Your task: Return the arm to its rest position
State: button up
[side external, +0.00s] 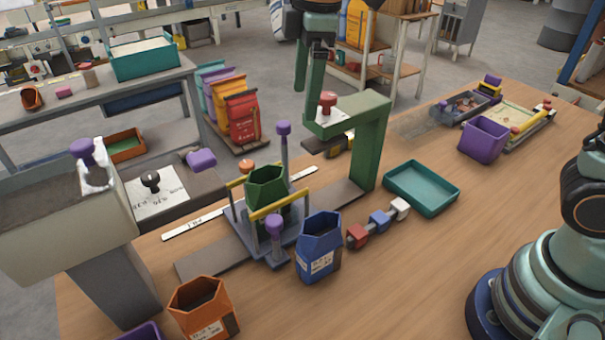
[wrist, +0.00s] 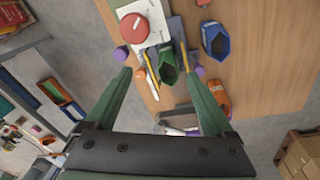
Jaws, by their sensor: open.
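My gripper (side external: 306,88) hangs from the top edge of the side view, with its green fingers pointing down. They are in front of the shelving, close to the red knob in the picture; the exact gap cannot be told. In the wrist view the two fingers of my gripper (wrist: 160,73) are spread wide with nothing between them. The red knob (side external: 328,101) stands on a white plate atop a green post (side external: 372,150). It also shows in the wrist view (wrist: 133,27). My arm's base is at the right; its upper links are largely out of frame.
A green sack (side external: 266,186) stands in a yellow-railed frame. A blue sack (side external: 319,248) and an orange sack (side external: 203,308) stand nearby on the wooden table. A teal tray (side external: 421,188) and a purple bin (side external: 483,139) lie to the right. The table's right front is clear.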

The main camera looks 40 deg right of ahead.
jog(key=s+d+f+m+t, duration=0.3)
jog(key=s+d+m+t, duration=0.1)
jog(key=s+d+m, duration=0.7)
jog(key=d+m, duration=0.2)
jog(key=d, duration=0.2)
jog(key=shift+s+d+h, duration=0.3)
jog(key=shift+s+d, duration=0.05)
